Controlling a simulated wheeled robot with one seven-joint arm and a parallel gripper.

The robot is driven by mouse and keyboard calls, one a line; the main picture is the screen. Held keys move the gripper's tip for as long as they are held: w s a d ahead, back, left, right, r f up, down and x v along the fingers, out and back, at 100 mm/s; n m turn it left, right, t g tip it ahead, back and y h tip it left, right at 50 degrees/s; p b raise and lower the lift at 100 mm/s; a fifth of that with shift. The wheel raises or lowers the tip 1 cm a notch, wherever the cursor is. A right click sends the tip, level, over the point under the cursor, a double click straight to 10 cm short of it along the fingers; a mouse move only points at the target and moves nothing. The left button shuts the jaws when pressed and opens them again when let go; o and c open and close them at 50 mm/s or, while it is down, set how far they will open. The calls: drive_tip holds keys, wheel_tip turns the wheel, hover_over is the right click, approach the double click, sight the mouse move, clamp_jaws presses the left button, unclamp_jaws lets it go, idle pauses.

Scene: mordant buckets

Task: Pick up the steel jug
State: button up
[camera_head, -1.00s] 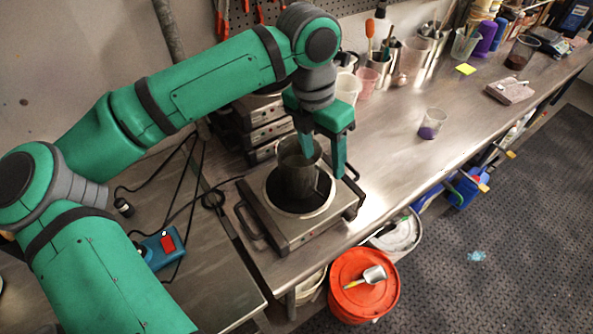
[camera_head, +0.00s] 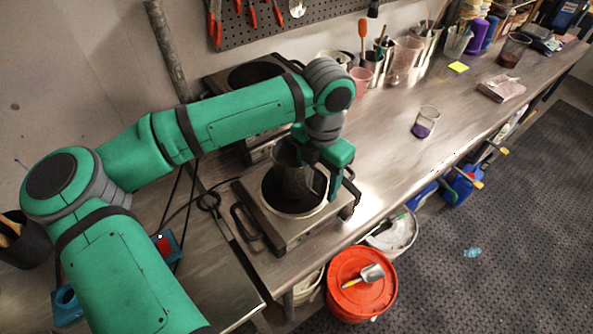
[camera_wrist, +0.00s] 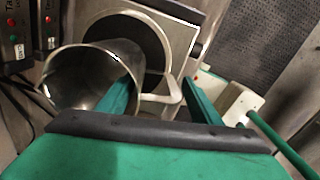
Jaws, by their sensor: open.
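The steel jug (camera_head: 287,180) stands on the front hot plate (camera_head: 262,228), below my gripper (camera_head: 318,178). In the wrist view the jug (camera_wrist: 70,85) shows its open mouth at the left, with its handle (camera_wrist: 172,92) toward the right. My gripper (camera_wrist: 158,82) is open, with the handle between its two fingers. The left finger overlaps the jug's mouth and rim; I cannot tell whether it touches the wall. The right finger is beyond the handle, with a gap. My arm hides part of the jug in the head view.
More hot plates (camera_head: 250,75) stand behind, by the wall. A beaker with purple liquid (camera_head: 426,122) stands on the bench to the right, with clear bench around it. An orange-lidded bucket (camera_head: 345,300) with a scoop stands on the floor by the bench's front edge.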

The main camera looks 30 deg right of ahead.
drive_tip(key=shift+f, duration=1.45)
drive_tip(key=shift+c, duration=0.4)
clamp_jaws()
drive_tip(key=shift+r, duration=0.15)
